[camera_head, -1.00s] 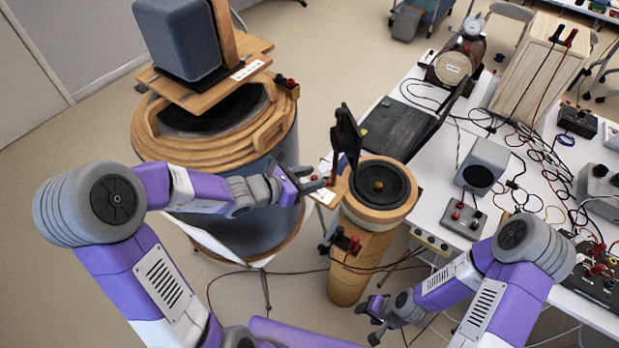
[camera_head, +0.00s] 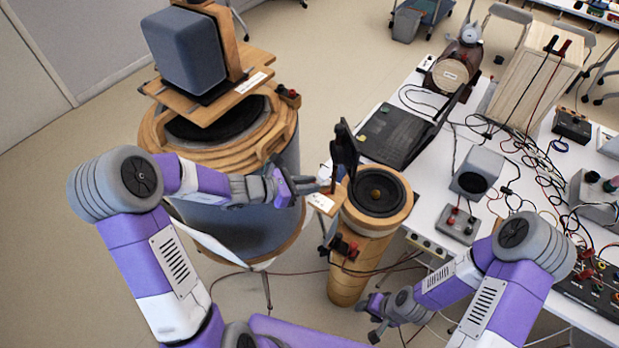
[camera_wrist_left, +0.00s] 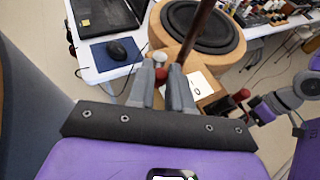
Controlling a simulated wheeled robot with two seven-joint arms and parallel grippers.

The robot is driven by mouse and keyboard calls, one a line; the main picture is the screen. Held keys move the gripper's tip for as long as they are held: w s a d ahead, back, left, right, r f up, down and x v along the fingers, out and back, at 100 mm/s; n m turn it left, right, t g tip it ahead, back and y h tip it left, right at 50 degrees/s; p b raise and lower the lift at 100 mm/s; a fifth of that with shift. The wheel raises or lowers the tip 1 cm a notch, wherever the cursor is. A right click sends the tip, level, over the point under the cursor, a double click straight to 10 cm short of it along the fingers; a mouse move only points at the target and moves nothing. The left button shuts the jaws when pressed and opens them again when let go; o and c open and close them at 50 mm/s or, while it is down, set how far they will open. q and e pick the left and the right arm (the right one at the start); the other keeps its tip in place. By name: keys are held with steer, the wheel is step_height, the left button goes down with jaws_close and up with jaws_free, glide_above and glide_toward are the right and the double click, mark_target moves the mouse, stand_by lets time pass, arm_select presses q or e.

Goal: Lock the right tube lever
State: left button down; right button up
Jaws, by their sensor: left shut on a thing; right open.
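The right tube (camera_head: 352,275) is a tall wooden cylinder with a black speaker cone (camera_head: 378,191) on top. Beside its rim, a wooden plate (camera_head: 322,202) with a white label carries a dark upright part (camera_head: 344,150). My left gripper (camera_head: 323,186) is at this plate, left of the cone. In the left wrist view its fingers (camera_wrist_left: 164,82) are shut on a small red-tipped lever (camera_wrist_left: 161,75), largely hidden between them. A dark red-brown rod (camera_wrist_left: 196,38) rises beside the fingertips. My right gripper (camera_head: 374,318) is open and empty, low beside the tube.
A wider tube (camera_head: 255,215) bearing a grey speaker box (camera_head: 185,52) stands close behind my left arm. Red and black terminals (camera_head: 345,245) stick out of the right tube. A white table (camera_head: 440,175) with equipment and loose cables is at the right.

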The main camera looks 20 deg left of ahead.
arm_select(q)
steer(key=m+g+p, duration=0.1)
steer(key=w+m+g+h+p, duration=0.1)
steer(key=p, duration=0.1)
steer(key=w+a+m+g+h+p, duration=0.1)
steer(key=m+g+p, duration=0.1)
steer(key=shift+r, duration=0.1)
steer(key=shift+w+m+g+h+p, duration=0.2)
steer(key=shift+m+g+h+p, duration=0.15)
steer(key=shift+m+g, duration=0.45)
steer(key=c, duration=1)
jaws_free()
steer(key=shift+c, duration=0.2)
step_height(320, 180, up, 10)
steer(key=shift+p, duration=0.3)
